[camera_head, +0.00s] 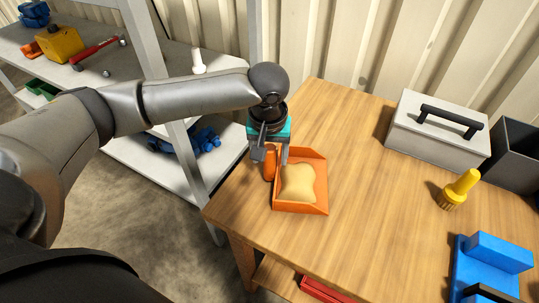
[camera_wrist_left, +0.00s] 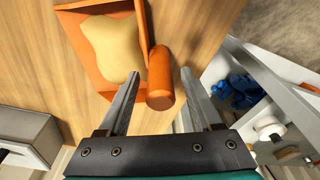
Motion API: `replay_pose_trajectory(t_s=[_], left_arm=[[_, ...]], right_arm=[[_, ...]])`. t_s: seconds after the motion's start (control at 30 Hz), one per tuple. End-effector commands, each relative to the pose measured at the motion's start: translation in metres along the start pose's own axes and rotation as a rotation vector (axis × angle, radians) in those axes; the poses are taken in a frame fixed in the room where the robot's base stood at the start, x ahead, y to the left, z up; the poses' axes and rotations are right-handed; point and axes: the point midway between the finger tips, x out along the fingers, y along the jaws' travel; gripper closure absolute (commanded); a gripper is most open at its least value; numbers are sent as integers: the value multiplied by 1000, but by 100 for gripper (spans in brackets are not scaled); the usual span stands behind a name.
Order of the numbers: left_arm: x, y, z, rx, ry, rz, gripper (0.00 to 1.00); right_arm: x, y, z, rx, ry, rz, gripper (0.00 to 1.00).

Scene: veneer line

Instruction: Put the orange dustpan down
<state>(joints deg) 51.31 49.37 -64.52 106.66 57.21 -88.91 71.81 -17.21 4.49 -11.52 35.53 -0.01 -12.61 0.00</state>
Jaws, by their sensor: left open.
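The orange dustpan (camera_head: 318,199) lies on the wooden table near its left edge. A tan, lumpy piece (camera_head: 298,183) lies in its pan. The dustpan also shows in the left wrist view (camera_wrist_left: 85,58), with its orange handle (camera_wrist_left: 160,80) pointing toward my left gripper. My left gripper (camera_head: 271,157) is above the handle end. In the left wrist view its two fingers (camera_wrist_left: 158,92) are apart, one on each side of the handle, with gaps visible. Whether the fingers still reach down around the handle is hard to tell. My right gripper is not in view.
A grey toolbox (camera_head: 437,135) stands at the table's back right, beside a dark bin (camera_head: 517,155). A yellow brush (camera_head: 459,190) and a blue object (camera_head: 490,268) are on the right. A shelf rack (camera_head: 190,155) stands left of the table. The table's middle is clear.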

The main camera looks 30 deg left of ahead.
Motion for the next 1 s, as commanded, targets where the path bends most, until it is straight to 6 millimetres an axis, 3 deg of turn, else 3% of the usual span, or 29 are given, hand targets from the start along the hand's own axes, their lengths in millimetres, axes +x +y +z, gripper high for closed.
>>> replay_pose_trajectory(t_s=[0.4,0.53,0.7,1.0], left_arm=[[-86,0,-1,-1,3,2,34],[-106,1,-1,0,3,2,34],[-118,0,0,0,0,1,34],[-120,0,0,-1,0,0,34]], right_arm=[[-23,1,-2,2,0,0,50],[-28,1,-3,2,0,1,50],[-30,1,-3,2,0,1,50],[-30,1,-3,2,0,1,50]])
